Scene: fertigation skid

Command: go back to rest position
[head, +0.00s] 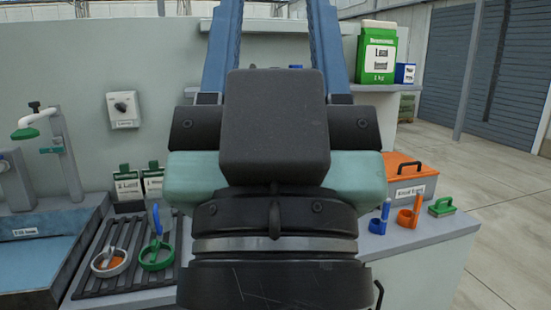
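My gripper (276,35) fills the middle of the head view, seen from behind, with its two blue fingers pointing up and away from me. My gripper's dark body and wrist hide the middle of the bench.
Left: a sink (45,255), a drain rack (90,285) with a white cup (98,266) and green-ringed scoop (157,262). Right: an orange bin (405,172), blue holder (378,222), orange scoop (408,215), green brush (441,207). A green bag (377,55) stands on a shelf. Floor is clear at far right.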

